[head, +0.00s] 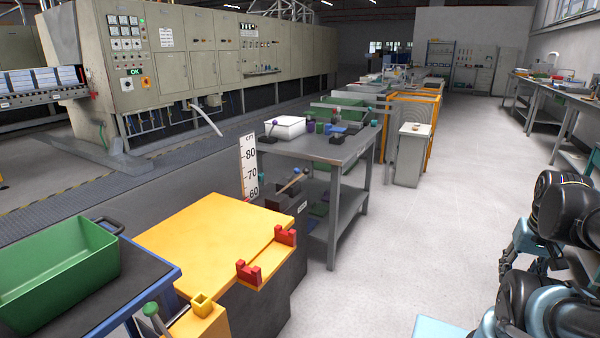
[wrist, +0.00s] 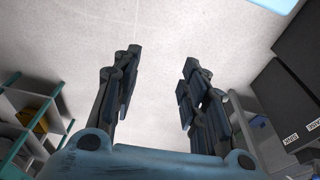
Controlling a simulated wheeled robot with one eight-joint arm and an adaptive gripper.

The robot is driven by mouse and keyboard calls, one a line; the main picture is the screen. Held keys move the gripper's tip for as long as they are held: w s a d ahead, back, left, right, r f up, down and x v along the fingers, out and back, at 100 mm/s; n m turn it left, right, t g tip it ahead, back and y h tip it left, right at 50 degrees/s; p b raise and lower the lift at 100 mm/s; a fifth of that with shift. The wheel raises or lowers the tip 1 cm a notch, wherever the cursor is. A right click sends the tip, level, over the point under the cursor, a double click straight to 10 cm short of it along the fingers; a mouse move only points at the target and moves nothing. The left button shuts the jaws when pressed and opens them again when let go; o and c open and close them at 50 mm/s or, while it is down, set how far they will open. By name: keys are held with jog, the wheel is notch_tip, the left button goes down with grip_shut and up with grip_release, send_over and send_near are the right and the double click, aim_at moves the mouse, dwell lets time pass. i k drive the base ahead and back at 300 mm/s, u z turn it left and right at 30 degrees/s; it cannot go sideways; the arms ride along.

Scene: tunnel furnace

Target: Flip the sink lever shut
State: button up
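A dark box (head: 284,197) with a small pale label stands between the yellow-topped stand and the grey table in the head view. A lever (head: 292,182) with a blue ball end slants up from it; I cannot read that label or confirm this is the sink lever. In the wrist view, a dark block (wrist: 280,95) at the right edge bears a label (wrist: 292,139) that seems to read SINK; no lever handle shows there. My gripper (wrist: 161,58) is open and empty, its fingers apart over pale floor. In the head view my arm is at the right, far from the levers.
A yellow-topped stand (head: 200,232) with red brackets and a green bin (head: 60,270) are at the front left. A grey table (head: 325,150) carries a white tray and small items. Pale floor (head: 420,250) is clear between the table and my arm.

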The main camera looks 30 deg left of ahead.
aim_at(298, 170)
jog(key=u, duration=0.55)
jog(key=k, duration=1.3)
jog(key=u, duration=0.85)
jog(key=i, duration=1.15)
jog(key=z, duration=0.35)
jog(key=i, duration=0.6)
jog(key=z, duration=0.4)
